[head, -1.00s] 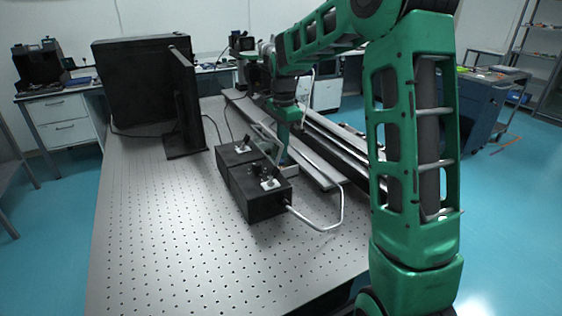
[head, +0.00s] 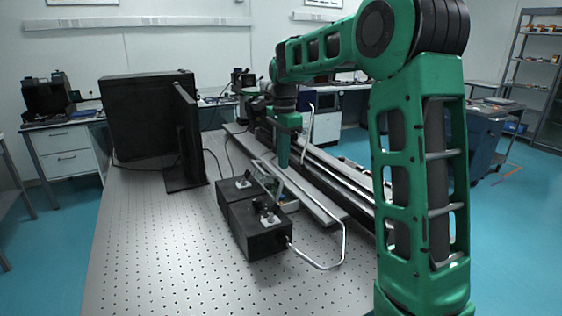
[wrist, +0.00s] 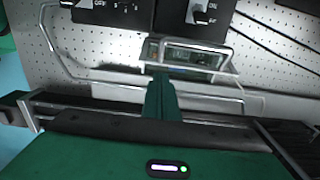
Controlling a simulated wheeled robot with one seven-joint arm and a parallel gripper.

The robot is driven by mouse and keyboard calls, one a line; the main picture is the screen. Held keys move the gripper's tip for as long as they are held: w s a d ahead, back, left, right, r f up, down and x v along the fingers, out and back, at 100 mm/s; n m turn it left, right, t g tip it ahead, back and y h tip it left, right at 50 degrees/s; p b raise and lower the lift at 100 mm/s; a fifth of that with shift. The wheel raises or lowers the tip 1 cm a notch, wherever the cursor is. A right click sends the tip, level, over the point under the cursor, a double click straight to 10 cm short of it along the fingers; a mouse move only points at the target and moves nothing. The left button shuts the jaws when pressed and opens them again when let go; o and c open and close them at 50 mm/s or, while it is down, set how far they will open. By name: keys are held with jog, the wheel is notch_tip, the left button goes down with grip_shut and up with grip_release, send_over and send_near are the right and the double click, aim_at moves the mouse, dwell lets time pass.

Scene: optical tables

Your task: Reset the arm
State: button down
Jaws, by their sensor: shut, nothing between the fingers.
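My green arm rises at the right of the head view and reaches back over the optical table (head: 140,235). My gripper (head: 283,160) points down above the table, behind the two black boxes (head: 262,232). Its fingers are shut with nothing between them. In the wrist view the closed green fingers (wrist: 160,98) point toward a small framed device with a metal handle (wrist: 195,58). The fingertips overlap the device's near edge in that view; I cannot tell the exact gap.
A bent metal tube (head: 342,245) loops out at the boxes' right. Long rails (head: 330,180) run beside my gripper. The table's front left is clear. A blue cart (head: 483,145) stands beyond my arm.

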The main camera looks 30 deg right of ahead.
dwell(0.4)
jog(key=s+d+f+n, duration=0.1)
jog(key=s+d+n, duration=0.15)
jog(key=s, duration=0.85)
jog(key=s+d+n, duration=0.2)
jog(key=s+n, duration=0.2)
jog(key=s, duration=0.6)
jog(key=s+f+n, duration=0.1)
jog(key=s+f, duration=0.1)
jog(key=s, duration=0.4)
jog(key=s+a+f+n, duration=0.1)
jog(key=s+f+n, duration=0.1)
jog(key=s, duration=0.4)
jog(key=s+f+n, duration=0.2)
jog(key=s+f, duration=0.2)
jog(key=s, duration=0.2)
jog(key=shift+a, duration=0.35)
jog(key=shift+w, duration=0.1)
